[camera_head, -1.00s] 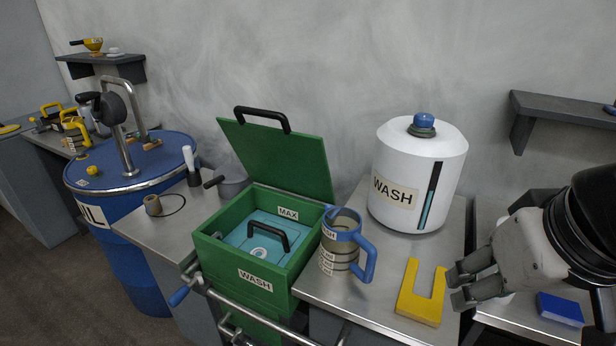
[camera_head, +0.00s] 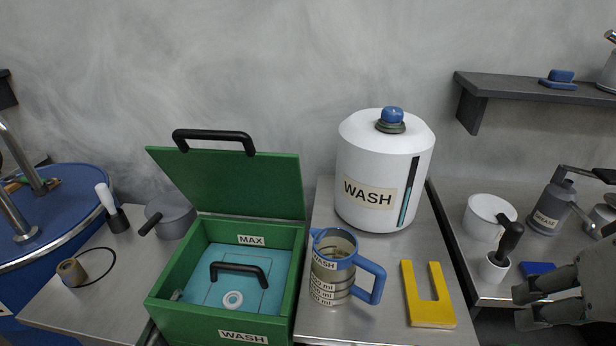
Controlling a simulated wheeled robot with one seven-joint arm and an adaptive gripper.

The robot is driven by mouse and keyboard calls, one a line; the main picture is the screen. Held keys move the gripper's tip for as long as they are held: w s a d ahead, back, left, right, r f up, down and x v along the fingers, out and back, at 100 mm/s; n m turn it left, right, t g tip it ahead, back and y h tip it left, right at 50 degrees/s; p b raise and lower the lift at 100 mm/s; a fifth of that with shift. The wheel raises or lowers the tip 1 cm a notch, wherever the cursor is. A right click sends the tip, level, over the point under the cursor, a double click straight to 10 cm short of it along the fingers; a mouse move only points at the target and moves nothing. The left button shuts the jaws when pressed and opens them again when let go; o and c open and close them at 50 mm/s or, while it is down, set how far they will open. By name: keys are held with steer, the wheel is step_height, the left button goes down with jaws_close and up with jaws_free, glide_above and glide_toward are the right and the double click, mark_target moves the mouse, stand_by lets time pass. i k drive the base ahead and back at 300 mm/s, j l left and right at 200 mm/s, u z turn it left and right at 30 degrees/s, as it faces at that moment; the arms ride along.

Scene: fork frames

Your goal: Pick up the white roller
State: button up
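A white cylinder on a dark base (camera_head: 107,199) stands on the left bench; I cannot tell for certain which of the two is the roller. My gripper (camera_head: 517,306) is at the lower right edge, partly cut off, its grey fingers apart with nothing seen between them. It is far from both white pieces.
The box's green lid (camera_head: 235,185) stands open behind it. A measuring jug (camera_head: 333,265), a yellow U-shaped block (camera_head: 430,312) and a white WASH tank (camera_head: 384,165) stand to its right. A white cup with a black-handled tool (camera_head: 494,266) is near my gripper. A shelf (camera_head: 530,90) hangs above.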

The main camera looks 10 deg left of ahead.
mark_target(225, 303)
steer(key=k+j, duration=0.1)
steer(key=j, duration=0.35)
steer(key=j+z, duration=0.1)
steer(key=j, duration=0.3)
steer(key=k+j, duration=0.15)
steer(key=j, duration=0.3)
steer(key=k+j, duration=0.1)
steer(key=j, duration=0.35)
steer(key=k+j+z, duration=0.1)
steer(key=j, duration=0.3)
steer(key=k+j, duration=0.1)
steer(key=j, duration=0.35)
steer(key=k+j+z, duration=0.1)
steer(key=j, duration=0.3)
steer(key=i+l, duration=0.1)
steer(key=l, duration=0.2)
steer(key=i+l, duration=0.1)
steer(key=l, duration=0.25)
steer(key=i+l, duration=0.1)
steer(key=l, duration=0.2)
